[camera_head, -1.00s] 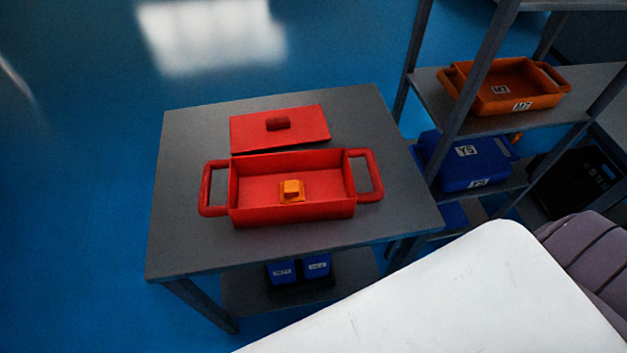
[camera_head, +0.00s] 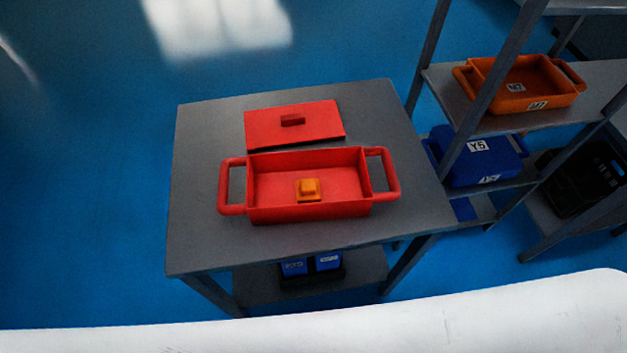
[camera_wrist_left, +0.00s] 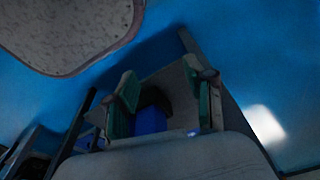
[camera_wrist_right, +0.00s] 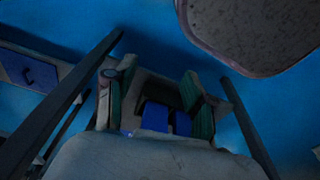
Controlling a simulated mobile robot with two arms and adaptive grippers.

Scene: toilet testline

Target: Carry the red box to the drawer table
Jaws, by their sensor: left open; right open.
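The red box (camera_head: 309,211) is an open tray with a loop handle at each end, standing on a grey table (camera_head: 205,249) in the head view. An orange block (camera_head: 309,189) lies inside it. A red lid (camera_head: 270,129) with a small grip lies flat behind the box. My left gripper (camera_wrist_left: 165,100) shows in the left wrist view with its green-padded fingers apart and nothing between them. My right gripper (camera_wrist_right: 155,95) shows in the right wrist view, also open and empty. Neither gripper shows in the head view. I cannot tell which table has a drawer.
A shelf rack stands right of the table, with an orange tray (camera_head: 524,92) above and a blue box (camera_head: 476,155) below. Small blue bins (camera_head: 327,262) sit on the table's lower shelf. Blue floor is clear to the left and behind.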

